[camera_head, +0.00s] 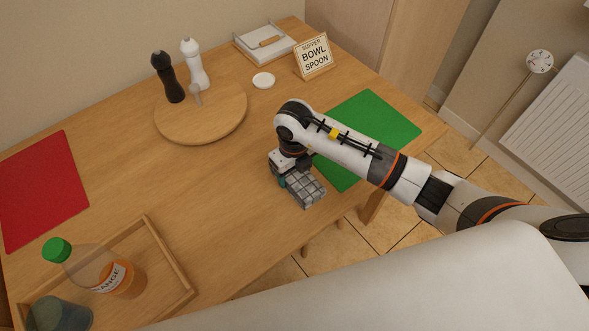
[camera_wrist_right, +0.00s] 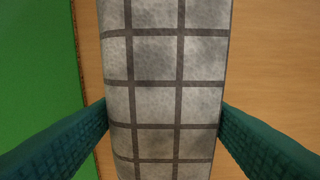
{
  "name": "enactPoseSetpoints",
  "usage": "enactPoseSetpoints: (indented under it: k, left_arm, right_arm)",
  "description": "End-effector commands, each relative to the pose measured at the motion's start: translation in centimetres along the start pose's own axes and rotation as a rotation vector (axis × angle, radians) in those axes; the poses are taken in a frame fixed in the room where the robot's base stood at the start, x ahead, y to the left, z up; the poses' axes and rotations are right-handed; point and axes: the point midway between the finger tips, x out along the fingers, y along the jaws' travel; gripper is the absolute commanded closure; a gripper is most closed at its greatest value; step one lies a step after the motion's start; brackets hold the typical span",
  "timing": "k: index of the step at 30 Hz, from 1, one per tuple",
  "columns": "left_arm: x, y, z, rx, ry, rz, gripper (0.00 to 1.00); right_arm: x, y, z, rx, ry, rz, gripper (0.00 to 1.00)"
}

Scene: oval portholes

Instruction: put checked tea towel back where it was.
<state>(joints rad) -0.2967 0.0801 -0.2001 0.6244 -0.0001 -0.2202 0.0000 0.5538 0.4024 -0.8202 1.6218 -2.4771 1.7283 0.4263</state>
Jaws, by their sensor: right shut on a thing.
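The checked tea towel (camera_head: 303,188) is a folded grey cloth with dark grid lines, near the table's front edge, left of the green mat. My right gripper (camera_head: 286,175) is shut on it. In the right wrist view the towel (camera_wrist_right: 165,85) runs between the two teal fingers (camera_wrist_right: 164,118), which touch its sides, with bare wood beyond. I cannot tell whether the towel rests on the table or is held just above it. My left gripper is not in view.
A green mat (camera_head: 380,125) lies right of the towel and a red mat (camera_head: 42,190) at far left. A wooden tray (camera_head: 165,250) with a juice bottle (camera_head: 120,278) stands front left. A round board (camera_head: 215,125) holds two mills. A sign (camera_head: 314,56) stands at the back. The table middle is clear.

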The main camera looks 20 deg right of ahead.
Motion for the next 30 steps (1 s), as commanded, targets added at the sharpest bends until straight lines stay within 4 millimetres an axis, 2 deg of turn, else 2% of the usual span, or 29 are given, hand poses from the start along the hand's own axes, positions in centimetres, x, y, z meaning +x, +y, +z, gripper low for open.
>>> enactPoseSetpoints:
  k: [2, 3, 6, 14, 19, 30]
  left_arm:
    - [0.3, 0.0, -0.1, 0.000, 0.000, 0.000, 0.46]
    - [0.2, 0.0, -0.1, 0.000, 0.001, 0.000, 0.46]
    - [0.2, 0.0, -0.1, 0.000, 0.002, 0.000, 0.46]
    - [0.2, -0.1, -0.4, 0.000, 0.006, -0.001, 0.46]
    - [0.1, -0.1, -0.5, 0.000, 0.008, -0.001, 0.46]
    - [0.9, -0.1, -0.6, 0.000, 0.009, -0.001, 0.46]
  right_arm:
    - [0.4, 0.0, 0.0, 0.000, 0.000, 0.000, 0.53]
    - [0.3, 0.0, 0.0, 0.000, 0.000, 0.000, 0.30]
    - [0.2, 0.0, 0.0, 0.000, 0.000, 0.000, 0.14]
    - [0.2, 0.0, 0.0, 0.000, 0.000, 0.000, 0.13]
    - [-0.9, 0.1, -0.1, 0.000, 0.002, 0.001, 0.13]
    - [-8.5, 0.1, -0.2, 0.000, 0.006, 0.002, 0.13]
